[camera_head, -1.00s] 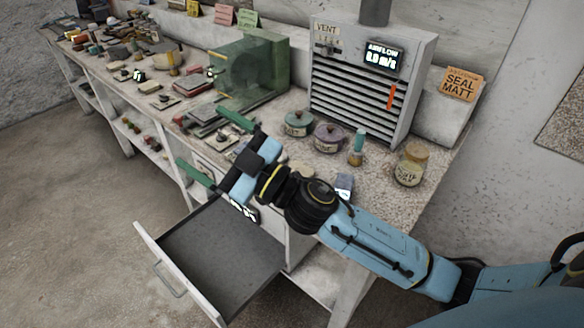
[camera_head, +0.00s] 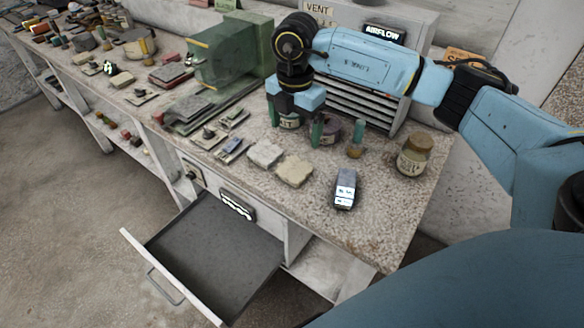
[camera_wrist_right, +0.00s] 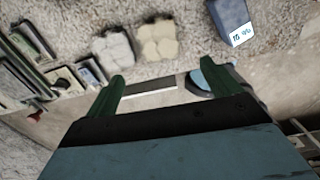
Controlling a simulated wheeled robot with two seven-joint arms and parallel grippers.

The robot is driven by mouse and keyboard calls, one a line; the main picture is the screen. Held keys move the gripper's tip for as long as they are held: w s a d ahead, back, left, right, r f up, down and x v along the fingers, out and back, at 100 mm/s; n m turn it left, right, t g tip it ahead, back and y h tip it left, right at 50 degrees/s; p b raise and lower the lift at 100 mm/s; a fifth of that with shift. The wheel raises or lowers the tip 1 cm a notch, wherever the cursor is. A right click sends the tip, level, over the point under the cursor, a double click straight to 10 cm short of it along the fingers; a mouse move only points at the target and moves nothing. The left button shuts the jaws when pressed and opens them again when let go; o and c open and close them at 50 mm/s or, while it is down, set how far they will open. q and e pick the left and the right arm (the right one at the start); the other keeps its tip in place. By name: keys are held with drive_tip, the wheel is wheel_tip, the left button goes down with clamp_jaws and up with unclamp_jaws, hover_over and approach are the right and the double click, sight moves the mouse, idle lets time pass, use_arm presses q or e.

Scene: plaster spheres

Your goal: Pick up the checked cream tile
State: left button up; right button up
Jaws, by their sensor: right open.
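The cream tile (camera_head: 294,170), pale with an uneven outline, lies flat on the speckled bench top. Its check pattern is too small to make out. It also shows in the right wrist view (camera_wrist_right: 158,40), beyond the fingertips. A greyer, whiter tile (camera_head: 265,153) lies just left of it. My right gripper (camera_head: 295,127) points down with its green fingers apart and nothing between them. It is above the bench, behind the cream tile and in front of the jars. Its open fingers also show in the wrist view (camera_wrist_right: 163,75). My left gripper is not in view.
A dark meter with a lit screen (camera_head: 345,188) lies right of the tiles. An open drawer (camera_head: 215,245) juts out below the front edge. Bench around the meter is clear.

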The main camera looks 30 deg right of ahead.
hover_over(294, 169)
drive_tip(key=f, duration=0.7)
drive_tip(key=shift+s+f, duration=0.2)
drive_tip(key=shift+f, duration=0.1)
wheel_tip(294, 169, down, 4)
drive_tip(key=shift+w+f+b, duration=0.15)
drive_tip(key=shift+b, duration=0.3)
drive_tip(key=shift+f, duration=0.45)
drive_tip(key=c, duration=1.1)
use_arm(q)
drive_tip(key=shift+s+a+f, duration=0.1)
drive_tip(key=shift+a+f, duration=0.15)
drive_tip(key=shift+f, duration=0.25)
use_arm(e)
drive_tip(key=shift+c, duration=0.6)
drive_tip(key=shift+r, duration=0.15)
